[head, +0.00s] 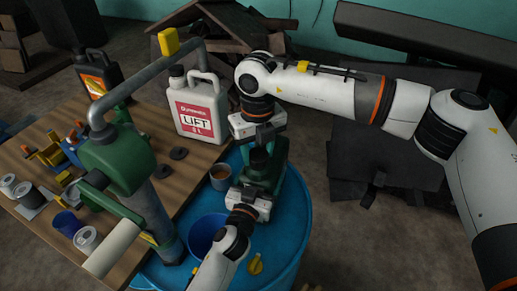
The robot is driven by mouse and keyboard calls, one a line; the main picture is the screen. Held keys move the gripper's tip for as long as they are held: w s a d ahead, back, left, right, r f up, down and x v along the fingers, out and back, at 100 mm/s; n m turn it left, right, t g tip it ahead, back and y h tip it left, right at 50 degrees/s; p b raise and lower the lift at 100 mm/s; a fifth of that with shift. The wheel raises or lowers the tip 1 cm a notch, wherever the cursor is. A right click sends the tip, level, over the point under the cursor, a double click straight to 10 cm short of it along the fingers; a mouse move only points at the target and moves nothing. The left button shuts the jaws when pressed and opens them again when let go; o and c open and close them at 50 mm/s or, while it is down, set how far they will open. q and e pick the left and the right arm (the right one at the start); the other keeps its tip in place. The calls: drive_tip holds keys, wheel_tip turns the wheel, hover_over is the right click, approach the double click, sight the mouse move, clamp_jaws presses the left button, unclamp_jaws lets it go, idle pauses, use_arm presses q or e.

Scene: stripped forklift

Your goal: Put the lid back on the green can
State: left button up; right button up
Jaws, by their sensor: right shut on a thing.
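The green can (274,172) stands on the blue drum top (293,215), partly hidden by both of my grippers. My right gripper (262,143) comes down from above and is shut on a small dark piece that looks like the lid (260,158), at the top of the can. I cannot tell whether the lid touches the can's opening. My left gripper (252,193) reaches up from the bottom and is against the can's near lower side. Its fingertips are hidden, so I cannot tell whether it grips the can.
A grey cup with brown contents (221,177) and a blue bucket (203,232) stand left of the can. A yellow cap (256,265) lies in front. A green pump (118,160) and a white LIFT jug (197,112) stand left. The drum's right side is clear.

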drive_tip(key=m, duration=0.4)
drive_tip(key=shift+w+r, duration=0.1)
drive_tip(key=m, duration=1)
drive_tip(key=shift+w, duration=0.1)
drive_tip(key=m, duration=0.5)
drive_tip(key=shift+w, duration=0.1)
drive_tip(key=o, duration=0.9)
drive_tip(key=shift+r, duration=2.15)
